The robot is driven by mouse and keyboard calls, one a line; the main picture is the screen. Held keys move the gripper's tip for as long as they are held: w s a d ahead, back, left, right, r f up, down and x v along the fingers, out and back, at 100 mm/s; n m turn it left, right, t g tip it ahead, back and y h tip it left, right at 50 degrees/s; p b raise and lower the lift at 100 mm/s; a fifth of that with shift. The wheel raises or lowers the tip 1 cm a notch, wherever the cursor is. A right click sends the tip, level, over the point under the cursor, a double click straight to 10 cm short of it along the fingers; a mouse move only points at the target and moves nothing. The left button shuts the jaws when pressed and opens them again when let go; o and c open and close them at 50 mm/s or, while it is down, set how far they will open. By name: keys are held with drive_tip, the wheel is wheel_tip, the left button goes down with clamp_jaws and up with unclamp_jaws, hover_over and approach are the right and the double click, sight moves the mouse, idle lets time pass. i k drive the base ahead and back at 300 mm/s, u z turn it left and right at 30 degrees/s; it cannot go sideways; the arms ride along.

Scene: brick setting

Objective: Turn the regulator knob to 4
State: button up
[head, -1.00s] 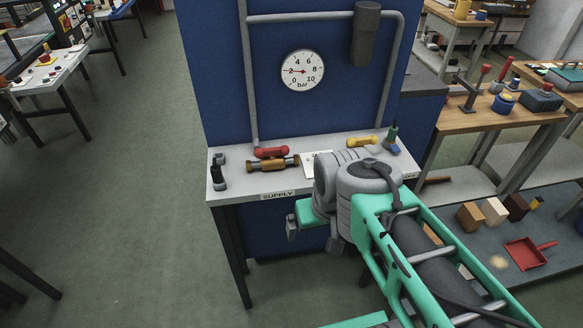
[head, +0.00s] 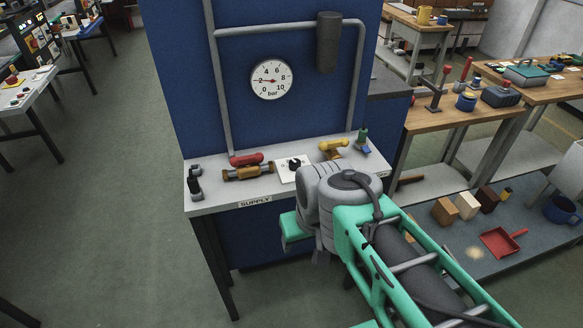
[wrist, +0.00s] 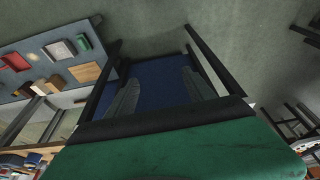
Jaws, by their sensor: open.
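The pressure gauge (head: 271,79) is a round white dial on the blue panel, marked in bar up to 10. Its needle points left, near 2. A small dark knob (head: 295,163) sits on a white plate on the bench, just behind my arm, and appears to be the regulator knob. Its markings are too small to read. My gripper is below and in front of the bench edge, mostly hidden by my arm in the head view. In the wrist view my gripper (wrist: 160,92) is open and empty, its grey fingers apart. The knob does not show there.
The bench (head: 227,200) carries a brass fitting (head: 247,173), a red handle (head: 246,159), a yellow handle (head: 334,144), a green-topped part (head: 362,140) and a black part (head: 195,184). Grey pipes run up the panel. Open floor lies left; a workbench stands right.

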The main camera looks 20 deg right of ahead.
sight(294, 164)
drive_tip(key=z, duration=0.15)
drive_tip(key=k, duration=0.2)
drive_tip(key=u, duration=1.05)
drive_tip(key=i, duration=0.75)
drive_tip(key=u, duration=0.55)
